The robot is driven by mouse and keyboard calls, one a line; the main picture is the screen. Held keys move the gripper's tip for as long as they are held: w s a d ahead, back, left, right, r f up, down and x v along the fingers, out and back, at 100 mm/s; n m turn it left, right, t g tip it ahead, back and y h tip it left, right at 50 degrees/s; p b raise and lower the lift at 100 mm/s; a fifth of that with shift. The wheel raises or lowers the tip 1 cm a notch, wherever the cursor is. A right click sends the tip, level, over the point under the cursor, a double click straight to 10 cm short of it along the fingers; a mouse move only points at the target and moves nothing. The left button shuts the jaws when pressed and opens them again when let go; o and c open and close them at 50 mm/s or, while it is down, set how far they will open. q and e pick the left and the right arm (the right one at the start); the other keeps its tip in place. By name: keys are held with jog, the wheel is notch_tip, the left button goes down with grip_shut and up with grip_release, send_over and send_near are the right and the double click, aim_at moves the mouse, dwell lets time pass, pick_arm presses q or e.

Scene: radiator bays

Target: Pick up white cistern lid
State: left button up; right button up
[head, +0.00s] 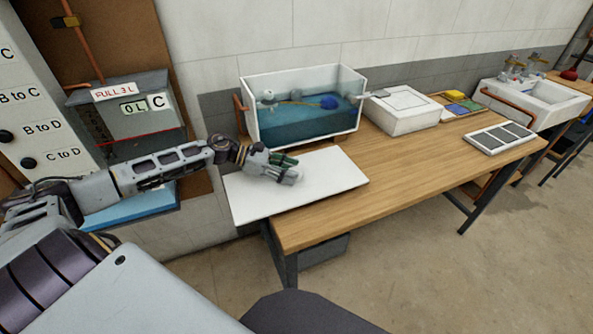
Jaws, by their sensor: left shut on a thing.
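The white cistern lid (325,187) is a flat white slab at the left end of the wooden table (400,190). Its left part reaches past the table's end. My left gripper (288,172) is over the lid's back part and is shut on it; the fingers hide the exact grip. I cannot tell whether the lid touches the table. The open cistern (305,140), with clear walls, water and a blue float, stands just behind the lid. My right gripper is not in view.
A white box (402,112) stands right of the cistern. A grey-panelled white frame (499,138) lies near the table's right end. A sink (540,100) is beyond. The table's front middle is clear.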

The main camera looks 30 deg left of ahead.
pick_arm(q)
jog(key=shift+s+a, duration=0.45)
jog(key=shift+a, duration=0.3)
jog(key=shift+s+a, duration=0.4)
jog(key=shift+a, duration=0.3)
